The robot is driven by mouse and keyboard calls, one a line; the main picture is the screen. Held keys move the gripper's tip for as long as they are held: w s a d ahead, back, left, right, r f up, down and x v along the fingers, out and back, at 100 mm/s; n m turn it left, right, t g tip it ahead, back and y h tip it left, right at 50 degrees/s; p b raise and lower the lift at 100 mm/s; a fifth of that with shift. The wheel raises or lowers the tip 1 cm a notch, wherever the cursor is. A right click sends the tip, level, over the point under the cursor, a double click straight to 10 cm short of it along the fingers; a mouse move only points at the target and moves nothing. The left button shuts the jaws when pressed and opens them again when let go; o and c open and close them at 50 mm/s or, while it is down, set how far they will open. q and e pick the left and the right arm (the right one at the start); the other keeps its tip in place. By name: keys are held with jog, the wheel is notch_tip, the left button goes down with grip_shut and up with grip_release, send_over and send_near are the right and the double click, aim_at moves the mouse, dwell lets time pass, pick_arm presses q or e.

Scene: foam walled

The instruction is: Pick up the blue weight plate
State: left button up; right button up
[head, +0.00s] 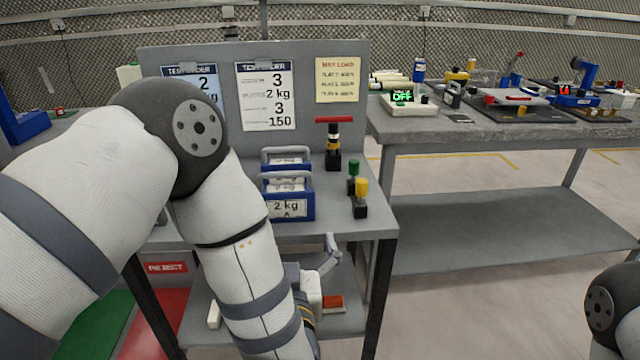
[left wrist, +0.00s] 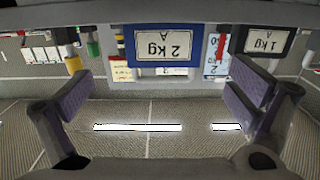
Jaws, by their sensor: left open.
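Several blue weight plates with grey handles stand in a row on the grey bench; the front blue weight plate (head: 290,207) has a white "2 kg A" label. A blue 2 kg plate also shows upside down in the left wrist view (left wrist: 191,58), between the fingers and beyond them. My left gripper (head: 325,258) is below the bench top in front of the plates, partly hidden by my forearm. Its jaws (left wrist: 158,92) are spread wide and empty, apart from the plate. My right gripper is out of view; only part of that arm shows at lower right.
A red-handled tool (head: 333,143), a green-topped post (head: 353,178) and a yellow-topped post (head: 361,197) stand right of the plates. A panel with order sheets (head: 265,96) rises behind. A lower shelf (head: 345,322) lies under the bench. A second table (head: 480,133) holds devices.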

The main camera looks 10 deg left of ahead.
aim_at(286, 203)
pick_arm(q)
jog(key=x, duration=0.5)
jog(key=b+x, duration=0.1)
jog(key=x, duration=0.5)
jog(key=shift+w+a+r, duration=0.15)
jog(key=shift+a+r, duration=0.05)
jog(key=shift+a, duration=0.1)
jog(key=shift+r, duration=0.1)
jog(key=c, duration=1.3)
jog(key=shift+w+r, duration=0.15)
jog(key=shift+r, duration=0.05)
jog(key=c, duration=0.4)
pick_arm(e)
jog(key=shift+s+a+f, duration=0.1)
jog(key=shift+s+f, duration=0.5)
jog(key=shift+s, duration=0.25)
pick_arm(q)
jog(key=shift+r, duration=0.1)
